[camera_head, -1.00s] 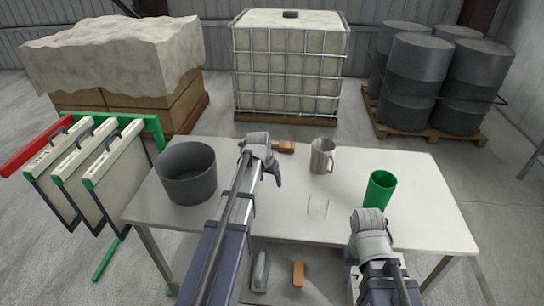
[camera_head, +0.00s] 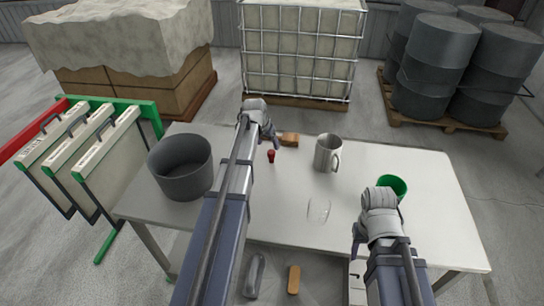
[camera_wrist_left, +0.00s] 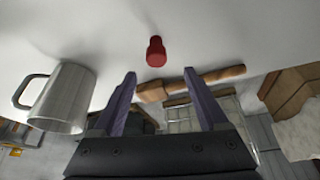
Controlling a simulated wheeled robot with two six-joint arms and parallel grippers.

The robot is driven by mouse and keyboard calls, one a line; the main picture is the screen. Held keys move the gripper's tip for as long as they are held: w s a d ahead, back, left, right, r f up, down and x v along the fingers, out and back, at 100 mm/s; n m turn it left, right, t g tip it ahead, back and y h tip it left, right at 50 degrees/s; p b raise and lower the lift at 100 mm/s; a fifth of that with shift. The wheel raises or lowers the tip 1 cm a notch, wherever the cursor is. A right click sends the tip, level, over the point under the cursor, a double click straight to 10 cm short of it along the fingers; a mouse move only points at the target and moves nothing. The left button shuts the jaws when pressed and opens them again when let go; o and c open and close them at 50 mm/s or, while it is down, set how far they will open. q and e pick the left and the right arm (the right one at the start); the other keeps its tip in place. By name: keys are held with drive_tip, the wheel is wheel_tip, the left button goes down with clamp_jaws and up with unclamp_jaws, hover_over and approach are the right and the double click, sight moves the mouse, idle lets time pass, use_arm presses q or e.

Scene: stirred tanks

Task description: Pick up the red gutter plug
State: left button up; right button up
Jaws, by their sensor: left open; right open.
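The red gutter plug (camera_head: 271,156) stands on the white table, just in front of my left gripper. In the left wrist view the plug (camera_wrist_left: 156,52) lies ahead of the gap between the fingertips, apart from them. My left gripper (camera_wrist_left: 160,75) is open and empty. In the head view its fingers (camera_head: 275,141) are partly hidden by the wrist and arm. My right gripper (camera_head: 358,240) is low over the table's front right, beside the green cup, and holds nothing that I can see.
A metal mug (camera_head: 328,154) stands right of the plug, and a wooden-handled tool (camera_head: 289,139) lies behind it. A grey bucket (camera_head: 181,168) is at the left of the table (camera_head: 430,170). A clear glass (camera_head: 319,210) and a green cup (camera_head: 394,187) stand nearer the right arm.

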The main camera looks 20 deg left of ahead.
sight(271, 152)
use_arm(q)
drive_tip(key=shift+b+x, duration=0.7)
drive_tip(key=shift+x, duration=0.4)
drive_tip(key=b+x, duration=0.4)
drive_tip(key=shift+s+d+f, duration=0.2)
drive_tip(key=shift+s+d, duration=0.05)
drive_tip(key=shift+w+f+b, duration=0.25)
drive_tip(key=shift+f+b, duration=0.2)
drive_tip(key=shift+r, duration=0.1)
drive_tip(key=shift+c, duration=0.2)
clamp_jaws()
